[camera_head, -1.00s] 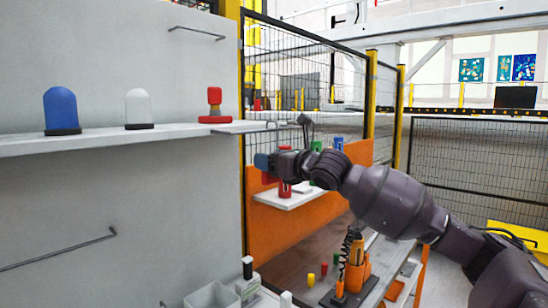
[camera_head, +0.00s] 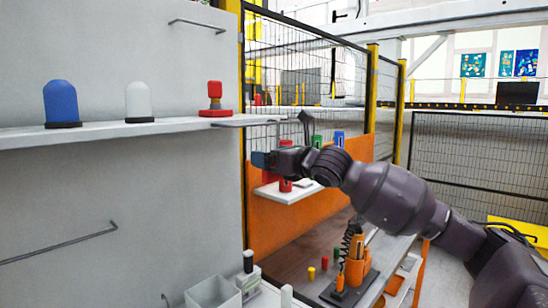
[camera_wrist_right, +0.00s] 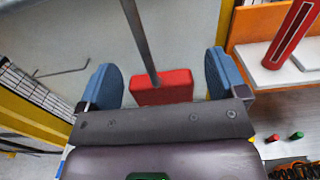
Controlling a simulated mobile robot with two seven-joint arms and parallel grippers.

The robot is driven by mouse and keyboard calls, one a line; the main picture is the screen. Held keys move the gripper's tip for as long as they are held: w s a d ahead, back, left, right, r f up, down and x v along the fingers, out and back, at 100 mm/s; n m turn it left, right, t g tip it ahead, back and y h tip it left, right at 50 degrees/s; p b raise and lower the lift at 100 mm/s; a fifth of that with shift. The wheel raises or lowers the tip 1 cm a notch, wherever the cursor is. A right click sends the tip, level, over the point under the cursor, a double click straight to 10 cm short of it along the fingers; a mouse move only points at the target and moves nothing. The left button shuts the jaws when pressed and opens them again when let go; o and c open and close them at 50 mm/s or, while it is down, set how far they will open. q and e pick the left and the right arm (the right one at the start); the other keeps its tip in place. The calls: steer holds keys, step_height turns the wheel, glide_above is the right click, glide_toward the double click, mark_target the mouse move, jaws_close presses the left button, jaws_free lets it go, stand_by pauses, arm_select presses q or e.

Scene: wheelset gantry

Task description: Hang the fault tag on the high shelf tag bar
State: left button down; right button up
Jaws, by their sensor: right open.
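My right gripper (camera_head: 262,160) is just below and in front of the high shelf's right end. In the right wrist view its blue fingertips (camera_wrist_right: 162,80) are spread wide apart. The red fault tag (camera_wrist_right: 163,87) shows between them with gaps on both sides. A thin grey bar (camera_wrist_right: 139,38) runs down the picture to the tag's upper edge; I cannot tell whether the tag hangs on it. In the head view the tag bar (camera_head: 250,123) sticks out from the high shelf (camera_head: 100,134), above the gripper. My left gripper is out of view.
A blue dome (camera_head: 61,102), a white dome (camera_head: 138,101) and a red item (camera_head: 215,99) stand on the high shelf. A lower white shelf (camera_head: 290,194) holds red, green and blue items. Wire hooks (camera_head: 60,245) stick out from the grey panel.

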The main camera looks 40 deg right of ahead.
steer(key=s+d+b, duration=0.1)
steer(key=s, duration=0.9)
steer(key=shift+s+b, duration=0.3)
steer(key=shift+s, duration=0.05)
stand_by(0.3)
